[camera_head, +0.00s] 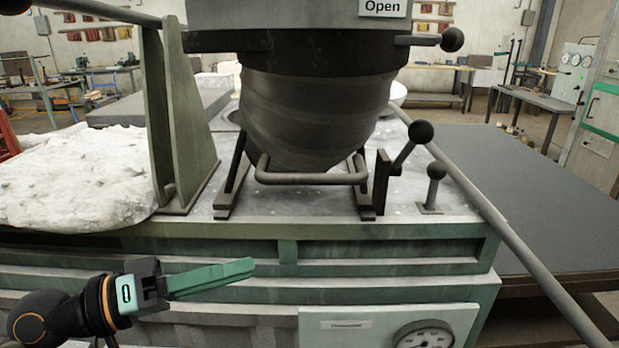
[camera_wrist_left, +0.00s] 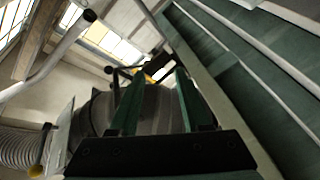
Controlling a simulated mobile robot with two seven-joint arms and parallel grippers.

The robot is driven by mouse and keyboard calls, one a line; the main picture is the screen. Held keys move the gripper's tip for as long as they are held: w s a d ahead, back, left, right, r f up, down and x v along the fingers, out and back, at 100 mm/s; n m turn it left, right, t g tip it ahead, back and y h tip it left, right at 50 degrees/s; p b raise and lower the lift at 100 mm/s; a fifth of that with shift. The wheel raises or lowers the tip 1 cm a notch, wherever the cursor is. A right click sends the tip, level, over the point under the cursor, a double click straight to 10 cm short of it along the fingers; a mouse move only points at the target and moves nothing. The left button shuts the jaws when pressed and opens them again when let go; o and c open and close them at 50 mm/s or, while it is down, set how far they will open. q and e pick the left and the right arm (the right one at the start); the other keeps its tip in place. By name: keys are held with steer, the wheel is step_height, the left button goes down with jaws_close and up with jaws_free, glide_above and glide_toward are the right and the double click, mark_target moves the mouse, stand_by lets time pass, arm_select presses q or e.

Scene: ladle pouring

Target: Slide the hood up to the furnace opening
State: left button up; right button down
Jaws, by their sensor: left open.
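My left gripper (camera_head: 250,267) is low at the left in the head view, in front of the green bench, its green fingers pointing right. The left wrist view shows its two fingers (camera_wrist_left: 159,73) apart, with nothing held between them. A dark, round-bottomed vessel (camera_head: 315,105) stands on the bench top behind and above the gripper; a bent bar handle (camera_head: 312,178) is at its front foot. I cannot identify the furnace opening. My right gripper is out of view.
The green bench (camera_head: 390,252) carries a gauge (camera_head: 425,335) on its front. Ball-topped levers (camera_head: 435,172) stand right of the vessel. A long grey bar (camera_head: 500,222) slopes down at the right. A lumpy whitish slab (camera_head: 75,178) lies left. A dark table (camera_head: 545,190) is clear.

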mark_target(310, 179)
arm_select(q)
step_height(310, 179, up, 9)
steer(key=a+h, duration=0.1)
steer(key=h, duration=0.2)
steer(key=shift+g, duration=0.3)
steer(key=p+x, duration=0.2)
steer(key=x, duration=0.3)
steer(key=p+x, duration=0.3)
steer(key=x, duration=0.2)
steer(key=shift+s+d+r+p, duration=0.15)
steer(key=shift+d+r+p, duration=0.05)
steer(key=shift+p, duration=0.15)
steer(key=shift+w+d, duration=0.25)
steer(key=shift+d, duration=0.35)
steer(key=shift+c, duration=0.3)
jaws_close()
